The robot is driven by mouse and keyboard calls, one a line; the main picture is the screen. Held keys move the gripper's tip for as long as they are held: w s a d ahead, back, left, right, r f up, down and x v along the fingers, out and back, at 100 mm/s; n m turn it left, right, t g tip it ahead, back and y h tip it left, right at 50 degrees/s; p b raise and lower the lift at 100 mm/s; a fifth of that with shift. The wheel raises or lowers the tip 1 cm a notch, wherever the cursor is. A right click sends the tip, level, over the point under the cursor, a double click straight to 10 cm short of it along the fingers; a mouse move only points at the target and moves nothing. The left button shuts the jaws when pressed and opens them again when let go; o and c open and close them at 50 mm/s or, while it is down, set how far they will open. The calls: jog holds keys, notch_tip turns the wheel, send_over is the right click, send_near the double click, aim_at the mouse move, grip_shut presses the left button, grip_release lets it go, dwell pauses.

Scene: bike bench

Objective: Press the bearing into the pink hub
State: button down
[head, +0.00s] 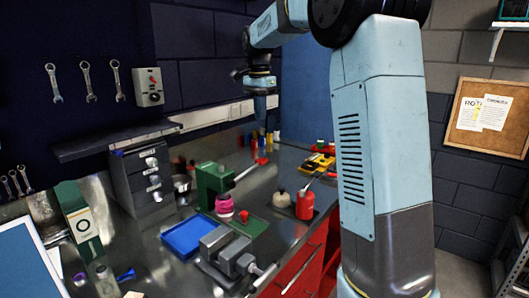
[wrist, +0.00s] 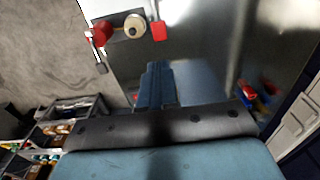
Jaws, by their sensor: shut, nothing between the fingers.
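The pink hub (head: 224,205) sits under the green press (head: 211,180) on the metal bench in the head view. The press has a lever with a red knob (head: 262,161) reaching out to the right. I cannot make out the bearing; the hub's top is too small and partly covered by the press. My gripper (head: 265,117) is shut and empty, high above the bench, behind and to the right of the press, well apart from the hub. Its closed fingers also show in the wrist view (wrist: 156,82); the hub is not identifiable there.
A blue tray (head: 187,237) and a grey vise (head: 222,255) stand in front of the press. A red can (head: 305,207) and a pale round pot (head: 281,198) stand to its right. A grey drawer unit (head: 143,180) is at the left. Several small bottles line the back.

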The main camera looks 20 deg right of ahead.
aim_at(262, 159)
jog(key=shift+f, duration=0.1)
jog(key=f, duration=1.3)
jog(key=shift+w+d+f, duration=0.15)
jog(key=shift+d+f, duration=0.05)
jog(key=shift+f, duration=0.2)
